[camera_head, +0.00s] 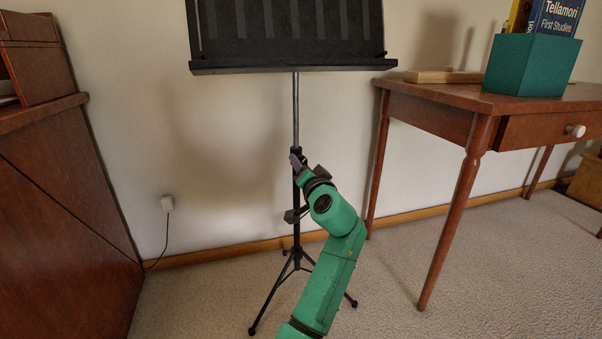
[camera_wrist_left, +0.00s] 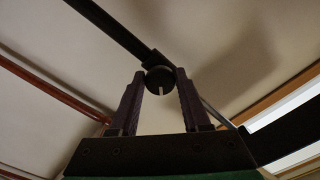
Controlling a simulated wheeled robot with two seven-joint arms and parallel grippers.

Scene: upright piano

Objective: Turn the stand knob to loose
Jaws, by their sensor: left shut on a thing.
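The black music stand (camera_head: 296,110) stands upright against the wall on a tripod, its desk (camera_head: 290,67) at the top. My left gripper (camera_head: 297,160) is at the stand's pole, near the dark collar below the thin upper tube. In the left wrist view, my left gripper (camera_wrist_left: 160,78) is shut on the stand knob (camera_wrist_left: 158,76), with one finger on each side. The knob is round and black, with a pale line pointing down in that view. In the head view the knob is too small and covered to make out. My right gripper is not in view.
A wooden table (camera_head: 440,95) with a drawer stands at the right, holding a green box (camera_head: 525,65) of books. A brown wooden piano (camera_head: 60,220) is at the left. A wall plug with a cord (camera_head: 166,203) is behind. Carpet is open around the tripod.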

